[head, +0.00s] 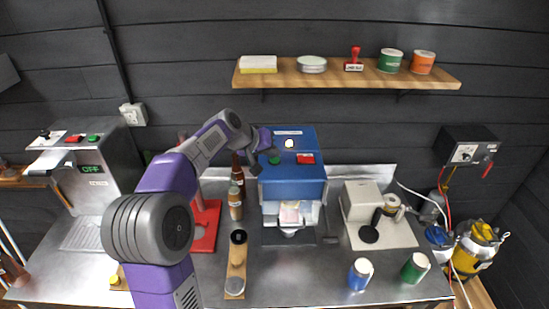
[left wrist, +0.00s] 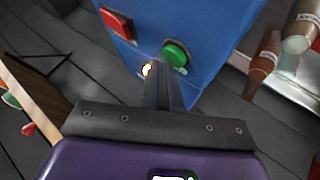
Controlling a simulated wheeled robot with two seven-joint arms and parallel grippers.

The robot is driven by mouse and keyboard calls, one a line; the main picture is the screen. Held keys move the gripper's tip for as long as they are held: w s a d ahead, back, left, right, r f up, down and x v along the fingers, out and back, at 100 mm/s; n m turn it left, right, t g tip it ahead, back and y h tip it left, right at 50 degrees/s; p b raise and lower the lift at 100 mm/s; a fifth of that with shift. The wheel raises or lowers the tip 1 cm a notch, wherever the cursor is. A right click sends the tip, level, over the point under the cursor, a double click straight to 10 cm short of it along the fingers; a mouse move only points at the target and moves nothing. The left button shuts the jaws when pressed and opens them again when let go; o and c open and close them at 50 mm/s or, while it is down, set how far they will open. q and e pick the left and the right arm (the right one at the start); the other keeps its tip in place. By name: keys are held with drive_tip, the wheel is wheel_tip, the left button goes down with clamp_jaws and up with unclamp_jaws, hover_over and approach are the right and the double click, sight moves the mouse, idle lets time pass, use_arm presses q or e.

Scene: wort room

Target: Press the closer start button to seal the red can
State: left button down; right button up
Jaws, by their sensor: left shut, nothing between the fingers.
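The blue closer machine (head: 292,182) stands at the back middle of the steel counter. Its top panel carries a green button (head: 274,160) and a red button (head: 306,158). My left gripper (head: 257,167) is shut and empty, at the machine's upper left edge beside the green button. In the left wrist view, the shut fingertips (left wrist: 161,72) lie just below and left of the green button (left wrist: 175,54), with the red button (left wrist: 116,22) farther left. I cannot tell whether they touch. No red can is clearly visible; pale shapes fill the machine's opening.
A blue can (head: 360,274) and a green can (head: 415,267) stand at the front right. Brown bottles (head: 236,203) and a red stand (head: 205,228) are left of the machine. A wooden shelf (head: 345,80) hangs above.

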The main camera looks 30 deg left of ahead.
sight(271, 160)
use_arm(q)
drive_tip(key=shift+r+p, duration=0.3)
drive_tip(key=shift+r, duration=0.3)
wheel_tip(271, 160, up, 5)
drive_tip(key=p, duration=0.4)
drive_tip(key=shift+f, duration=0.1)
idle(0.6)
